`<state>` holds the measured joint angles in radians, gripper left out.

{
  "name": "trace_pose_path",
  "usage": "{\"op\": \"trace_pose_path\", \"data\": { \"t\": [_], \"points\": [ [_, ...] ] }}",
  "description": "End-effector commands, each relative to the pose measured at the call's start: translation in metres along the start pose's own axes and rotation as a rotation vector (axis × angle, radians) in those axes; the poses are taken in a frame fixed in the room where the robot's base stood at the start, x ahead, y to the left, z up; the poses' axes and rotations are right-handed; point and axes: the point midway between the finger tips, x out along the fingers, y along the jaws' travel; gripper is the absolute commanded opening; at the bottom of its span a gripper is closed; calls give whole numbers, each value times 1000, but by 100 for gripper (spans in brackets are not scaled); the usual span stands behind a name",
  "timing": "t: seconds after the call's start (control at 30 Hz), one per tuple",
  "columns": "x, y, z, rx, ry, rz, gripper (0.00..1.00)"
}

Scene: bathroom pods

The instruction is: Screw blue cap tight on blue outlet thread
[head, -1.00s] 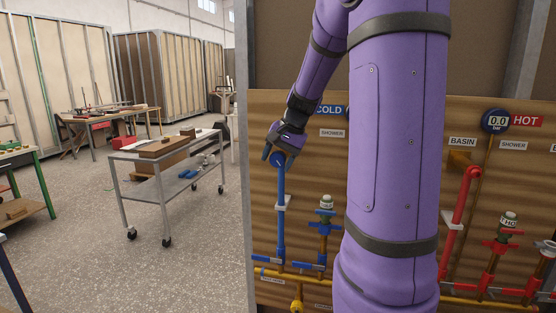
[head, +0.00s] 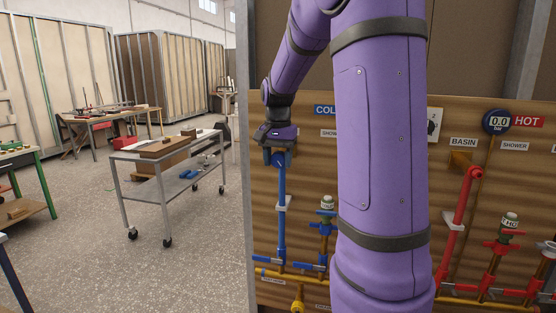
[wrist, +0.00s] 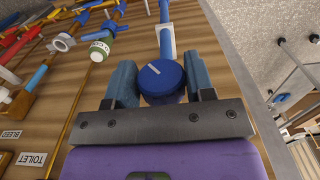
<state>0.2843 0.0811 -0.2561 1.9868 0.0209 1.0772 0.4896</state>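The blue cap (wrist: 162,78), round with a white line on its top, sits between the two fingers of my gripper (wrist: 162,85) in the wrist view. The fingers meet its sides with no clear gap. The blue outlet pipe (wrist: 165,40) runs away behind the cap. In the head view, my gripper (head: 279,150) is over the top end of the upright blue pipe (head: 281,225). The cap appears to be on the pipe end. The thread is hidden, so how far the cap is seated does not show.
A valve with a white-green cap (head: 327,203) stands right of the blue pipe. A red pipe (head: 462,215) and red valves (head: 502,247) are further right. The wooden board (head: 390,120) is close behind. A metal cart (head: 165,155) stands at left, with open floor around it.

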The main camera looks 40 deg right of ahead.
Motion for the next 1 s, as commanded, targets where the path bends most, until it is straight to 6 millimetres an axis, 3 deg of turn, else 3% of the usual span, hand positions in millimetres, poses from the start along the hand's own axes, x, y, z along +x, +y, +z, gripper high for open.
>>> {"op": "trace_pose_path", "data": {
  "t": [0.03, 0.1, 0.13, 0.23, 0.27, 0.37, 0.77, 1.0],
  "points": [
    [0, 0, 0, 0, 0, 0, 37],
    [0, 0, 0, 0, 0, -1, 21],
    [0, 0, 0, 0, 0, -1, 18],
    [0, 0, 0, 0, 0, -1, 18],
    [0, 0, 0, 0, 0, -1, 50],
    [0, 0, 0, 0, 0, -1, 73],
    [-7, 0, 0, 0, 2, -3, 75],
    [-46, 0, 0, 0, 3, -4, 75]
  ]
}}
